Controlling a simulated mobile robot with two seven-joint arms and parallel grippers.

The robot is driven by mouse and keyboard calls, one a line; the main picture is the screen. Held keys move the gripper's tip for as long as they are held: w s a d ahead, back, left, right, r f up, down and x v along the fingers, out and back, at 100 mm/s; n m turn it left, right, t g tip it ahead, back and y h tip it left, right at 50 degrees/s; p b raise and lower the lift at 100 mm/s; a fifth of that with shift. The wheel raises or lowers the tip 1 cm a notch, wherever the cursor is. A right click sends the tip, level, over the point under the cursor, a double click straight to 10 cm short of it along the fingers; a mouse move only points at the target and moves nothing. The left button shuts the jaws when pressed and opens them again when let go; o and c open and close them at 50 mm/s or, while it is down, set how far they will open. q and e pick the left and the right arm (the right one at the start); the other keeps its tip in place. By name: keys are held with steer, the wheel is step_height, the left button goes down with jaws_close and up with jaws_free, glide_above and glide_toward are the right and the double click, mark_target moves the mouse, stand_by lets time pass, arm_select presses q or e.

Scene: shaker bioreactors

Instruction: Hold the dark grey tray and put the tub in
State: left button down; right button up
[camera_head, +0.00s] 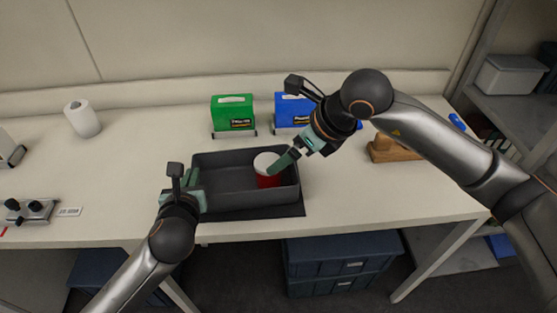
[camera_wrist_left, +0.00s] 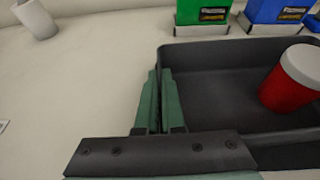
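The dark grey tray (camera_head: 235,202) stands on the worktop, on a dark mat. My left gripper (camera_head: 193,184) is at its left wall, and the left wrist view (camera_wrist_left: 160,105) shows the fingers close together on either side of that wall. The tub (camera_head: 268,181) is red with a white top and is inside the tray, towards the right. It also shows in the left wrist view (camera_wrist_left: 286,92), cut by the edge. My right gripper (camera_head: 277,166) reaches down from the right with its fingers at the tub's rim. One finger is mostly hidden, and the tub's base is partly hidden.
A green box (camera_head: 232,112) and a blue box (camera_head: 293,110) stand in holders behind the tray. A white roll (camera_head: 82,118) is at the back left, and a wooden block (camera_head: 392,150) is to the right. A knobbed device (camera_head: 30,210) is at the far left.

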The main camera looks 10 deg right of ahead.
steer(key=shift+v, duration=0.85)
arm_select(q)
steer(key=c, duration=1)
jaws_free()
steer(key=shift+o, duration=0.2)
steer(key=shift+s, duration=0.1)
